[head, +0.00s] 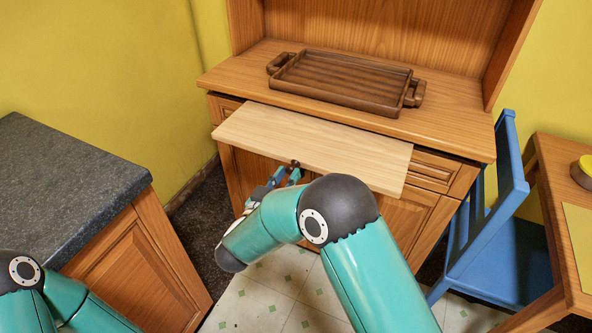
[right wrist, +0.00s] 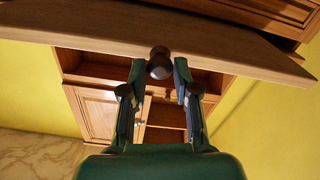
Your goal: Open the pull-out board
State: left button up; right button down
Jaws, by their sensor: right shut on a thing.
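The pull-out board (head: 310,145) is a pale wooden board sticking out from the front of a wooden cabinet, below its counter. In the right wrist view the board (right wrist: 90,30) crosses the top of the picture. A dark round knob (right wrist: 159,64) sits on its front edge. My right gripper (head: 288,172) is at the board's front edge, and in the right wrist view its two fingers (right wrist: 160,75) are shut on the knob from both sides. My left arm shows at the lower left, but its gripper is out of view.
A brown wooden tray (head: 345,82) rests on the cabinet's counter (head: 445,110). A grey-topped counter (head: 65,180) stands at the left. A blue chair (head: 500,245) and a wooden table (head: 555,190) stand at the right. Tiled floor shows in front.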

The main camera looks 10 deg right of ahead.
jog(key=shift+a, duration=0.15)
jog(key=c, duration=0.9)
grip_release()
jog(key=shift+o, duration=0.2)
jog(key=v, duration=0.7)
jog(key=shift+s, duration=0.2)
jog(key=shift+w+f, duration=0.1)
